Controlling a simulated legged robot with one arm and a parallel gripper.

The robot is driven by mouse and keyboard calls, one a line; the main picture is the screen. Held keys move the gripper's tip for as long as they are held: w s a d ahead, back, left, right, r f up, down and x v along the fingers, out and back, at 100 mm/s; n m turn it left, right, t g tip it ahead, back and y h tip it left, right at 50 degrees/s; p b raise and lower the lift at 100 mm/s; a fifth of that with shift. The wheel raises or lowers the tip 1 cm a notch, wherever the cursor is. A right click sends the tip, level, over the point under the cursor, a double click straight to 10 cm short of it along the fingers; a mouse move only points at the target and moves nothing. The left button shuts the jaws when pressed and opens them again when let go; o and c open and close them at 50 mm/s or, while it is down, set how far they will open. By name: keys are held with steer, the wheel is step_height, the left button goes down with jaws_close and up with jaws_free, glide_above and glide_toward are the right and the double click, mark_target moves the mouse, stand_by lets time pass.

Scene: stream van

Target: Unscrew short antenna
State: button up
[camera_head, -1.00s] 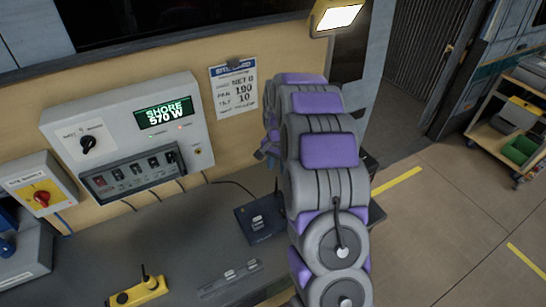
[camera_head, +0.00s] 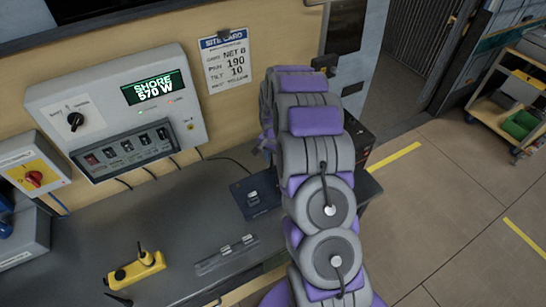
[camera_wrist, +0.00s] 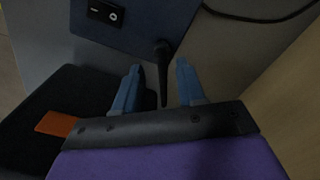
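In the wrist view, a short black antenna-like rod (camera_wrist: 163,72) stands out from the edge of a dark blue box (camera_wrist: 137,28) with a black rocker switch. My gripper (camera_wrist: 157,80) has its two blue fingers apart, one on each side of the rod. A gap shows between the rod and each finger. In the head view, my arm hides the fingertips and the rod. A dark blue box (camera_head: 240,190) lies on the bench left of my arm; I cannot tell whether it is the same box.
A yellow device (camera_head: 137,270) with a black stub lies on the grey bench (camera_head: 190,230), near a grey strip (camera_head: 227,254). A white control panel (camera_head: 110,105) and a site card (camera_head: 226,58) are on the wall. A cart (camera_head: 510,105) stands at right on open floor.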

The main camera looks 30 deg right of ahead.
steer(key=shift+a+r, duration=0.1)
steer(key=shift+a, duration=0.55)
steer(key=c, duration=0.6)
steer(key=shift+c, duration=0.7)
steer(key=shift+d, duration=0.2)
jaws_close()
steer(key=shift+o, duration=0.5)
jaws_free()
jaws_close()
